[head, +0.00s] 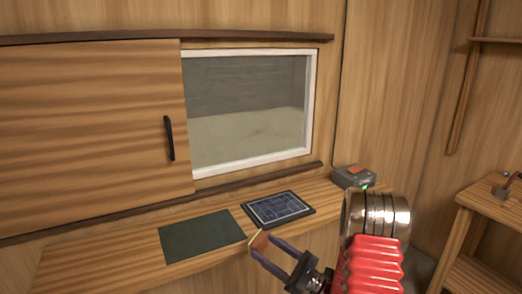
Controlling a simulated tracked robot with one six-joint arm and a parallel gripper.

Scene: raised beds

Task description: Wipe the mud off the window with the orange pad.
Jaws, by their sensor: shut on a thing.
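The window (247,105) is in the back wall, in a white frame. Its glass looks grey above and dull beige-green below; I cannot make out distinct mud on it. A wooden sliding panel (90,125) with a black handle stands beside it on the left. My gripper (262,242) is in front of the shelf, below the window and apart from the glass. It is shut on a small brownish-orange block, which looks like the orange pad (259,240). The pad's far side is hidden.
The wooden shelf (110,262) below the window carries a dark green mat (202,236), a dark gridded panel (278,208) and a grey box (353,178) with an orange top and green light. A wooden stand (490,210) is at the right. Space before the glass is clear.

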